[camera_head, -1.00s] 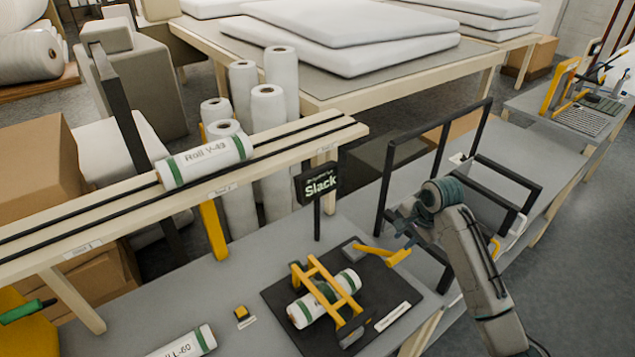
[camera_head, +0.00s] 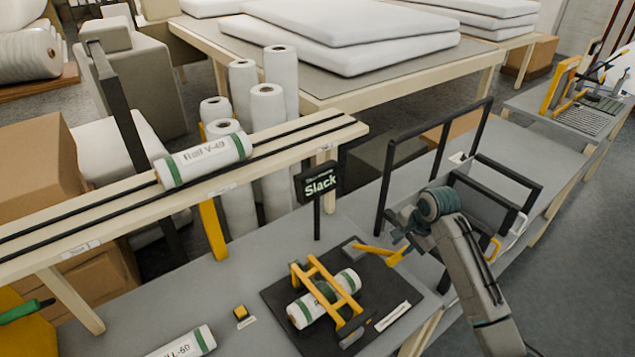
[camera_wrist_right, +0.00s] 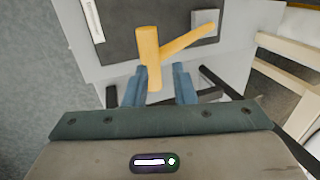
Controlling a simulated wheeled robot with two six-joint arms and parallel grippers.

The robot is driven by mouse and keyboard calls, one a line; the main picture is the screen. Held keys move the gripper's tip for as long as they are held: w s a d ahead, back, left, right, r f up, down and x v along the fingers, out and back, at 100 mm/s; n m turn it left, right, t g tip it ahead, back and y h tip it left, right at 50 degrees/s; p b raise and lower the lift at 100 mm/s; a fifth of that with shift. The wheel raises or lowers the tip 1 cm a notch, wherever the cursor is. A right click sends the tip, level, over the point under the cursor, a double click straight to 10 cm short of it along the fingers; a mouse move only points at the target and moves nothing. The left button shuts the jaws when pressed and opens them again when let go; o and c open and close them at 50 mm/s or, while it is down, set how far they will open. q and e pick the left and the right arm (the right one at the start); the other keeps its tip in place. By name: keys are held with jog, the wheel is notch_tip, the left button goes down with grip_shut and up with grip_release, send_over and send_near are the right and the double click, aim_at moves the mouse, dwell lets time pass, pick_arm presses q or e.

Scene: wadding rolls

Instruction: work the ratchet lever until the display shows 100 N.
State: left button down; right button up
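The ratchet lever (camera_head: 372,249) is a yellow bar with a thicker yellow handle, attached to a grey block on a black base plate (camera_head: 283,292). The handle also shows in the right wrist view (camera_wrist_right: 149,57). The display (camera_head: 317,185), a black sign on a post behind the plate, reads "Slack". A green-banded white roll (camera_head: 347,281) lies under a yellow frame (camera_head: 325,286) on the plate. My right gripper (camera_head: 397,229) is open just above the lever handle. In the right wrist view its two blue fingers (camera_wrist_right: 159,84) stand apart, with the handle's end between them, nearer the left finger. My left gripper is out of view.
Black upright frames (camera_head: 388,190) stand on the bench close behind my right arm. A roll marked "Roll V-49" (camera_head: 205,161) rests on a raised wooden rack at left. Another roll (camera_head: 183,343) and a small yellow block (camera_head: 241,312) lie on the bench left of the plate.

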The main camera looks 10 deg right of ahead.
jog(key=shift+f, duration=0.8)
jog(key=s+d+f, duration=0.1)
jog(key=s+f, duration=0.2)
jog(key=f, duration=0.5)
jog(key=shift+s+d+f, duration=0.2)
jog(key=shift+s+f, duration=0.15)
dwell(0.3)
jog(key=shift+w+a+r, duration=0.2)
jog(key=shift+w+r, duration=0.4)
jog(key=shift+r, duration=1.15)
jog(key=shift+w+a+r, duration=0.25)
jog(key=shift+w+r, duration=0.35)
jog(key=shift+r, duration=1.2)
jog(key=shift+w+a+r, duration=0.2)
jog(key=shift+w+r, duration=0.4)
jog(key=shift+r, duration=1.15)
jog(key=shift+f, duration=0.1)
